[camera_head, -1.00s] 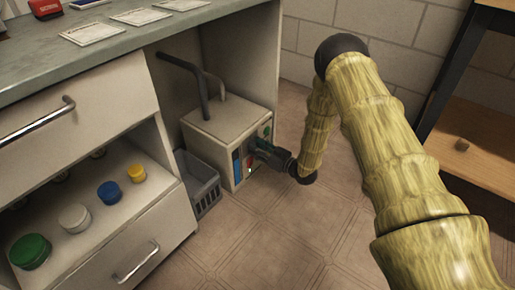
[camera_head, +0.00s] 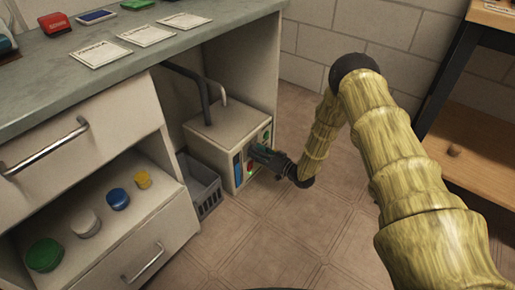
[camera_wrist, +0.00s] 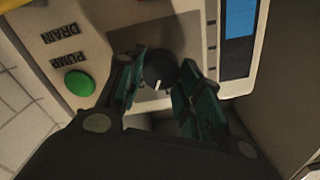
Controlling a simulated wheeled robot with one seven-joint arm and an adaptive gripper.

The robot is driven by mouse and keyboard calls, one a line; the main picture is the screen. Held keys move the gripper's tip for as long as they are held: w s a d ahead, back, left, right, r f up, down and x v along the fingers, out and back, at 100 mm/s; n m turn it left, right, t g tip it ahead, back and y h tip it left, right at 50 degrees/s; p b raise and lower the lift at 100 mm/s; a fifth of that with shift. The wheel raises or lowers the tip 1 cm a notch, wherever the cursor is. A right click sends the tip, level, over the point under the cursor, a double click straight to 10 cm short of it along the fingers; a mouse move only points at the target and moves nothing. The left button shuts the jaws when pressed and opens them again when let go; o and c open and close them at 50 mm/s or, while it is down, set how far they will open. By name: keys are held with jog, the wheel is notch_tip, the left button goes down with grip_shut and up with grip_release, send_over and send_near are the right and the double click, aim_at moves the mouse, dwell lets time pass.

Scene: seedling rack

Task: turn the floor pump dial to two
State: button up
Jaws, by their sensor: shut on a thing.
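The floor pump (camera_head: 222,136) is a pale box on the floor under the bench, with hoses rising from its top. Its panel faces right in the head view. The dial (camera_wrist: 160,70) is a dark round knob with a white pointer line, on a grey plate in the wrist view. My gripper (camera_wrist: 160,88) has its green fingers shut on the dial, one on each side. It also shows at the panel in the head view (camera_head: 262,155), where it hides the dial. The pointer points toward the bottom of the wrist view. The numbers around the dial cannot be read.
A green button (camera_wrist: 80,83) labelled PUMP sits beside the dial, near the word DRAIN. A blue display (camera_wrist: 239,38) is at the right. A grey basket (camera_head: 200,186) stands left of the pump. Open floor (camera_head: 270,230) lies in front.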

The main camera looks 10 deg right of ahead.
jog(key=m+p, duration=0.2)
jog(key=m, duration=0.3)
jog(key=shift+d+f+m, duration=0.1)
jog(key=shift+m, duration=0.3)
dwell(0.4)
jog(key=o, duration=1)
jog(key=v, duration=1.2)
jog(key=shift+f, duration=0.1)
